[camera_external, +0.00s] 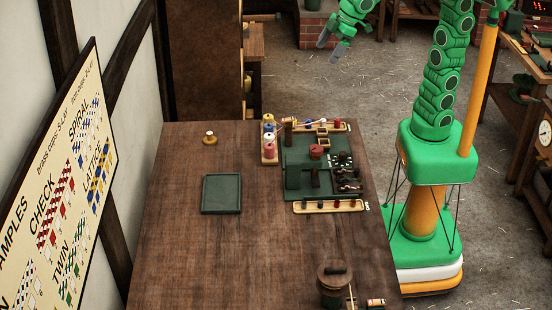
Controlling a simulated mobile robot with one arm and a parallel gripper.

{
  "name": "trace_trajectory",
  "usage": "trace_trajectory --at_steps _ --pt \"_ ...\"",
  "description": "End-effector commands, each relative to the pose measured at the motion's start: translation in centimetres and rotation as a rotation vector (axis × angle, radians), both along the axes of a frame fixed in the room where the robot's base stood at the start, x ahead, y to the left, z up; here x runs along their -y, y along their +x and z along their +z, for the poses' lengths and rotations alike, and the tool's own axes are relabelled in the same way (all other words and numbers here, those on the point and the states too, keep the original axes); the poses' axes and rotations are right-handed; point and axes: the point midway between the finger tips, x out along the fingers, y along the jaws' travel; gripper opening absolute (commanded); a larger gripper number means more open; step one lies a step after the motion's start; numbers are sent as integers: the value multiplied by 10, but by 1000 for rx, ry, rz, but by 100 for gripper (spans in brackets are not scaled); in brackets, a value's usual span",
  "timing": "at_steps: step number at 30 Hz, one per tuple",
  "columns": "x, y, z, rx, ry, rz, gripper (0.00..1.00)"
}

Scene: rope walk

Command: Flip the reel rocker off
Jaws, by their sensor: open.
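My gripper (331,44) is at the top of the view, beyond the far edge of the table and well above the floor. Its two grey fingers are apart, with nothing seen between them. The reel rocker cannot be picked out for certain. A dark green board (297,150) on the right half of the table carries several small dark fittings and a red round piece (316,151). These are too small to tell which is a switch or how it is set. My gripper is far from the board and touches nothing.
The brown table (190,250) is mostly clear at its left and front. It holds a green tray (221,210), a rack of thread spools (269,140), a brass-coloured knob (210,138), a long light tray (330,206) and a dark lidded pot (332,292). A pattern sign (50,200) stands left.

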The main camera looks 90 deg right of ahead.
Motion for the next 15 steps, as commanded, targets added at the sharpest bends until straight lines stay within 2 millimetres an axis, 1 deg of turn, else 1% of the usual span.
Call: trace_trajectory --at_steps 1,4,8,11,15 --pt "-10 8 -3 -1 -12 21 85" --pt "-34 23 -7 6 -31 76 85" --pt "-71 42 -20 6 -62 159 85" --pt "-101 55 -30 9 -81 230 85" --pt "-145 69 -49 10 -112 333 85"
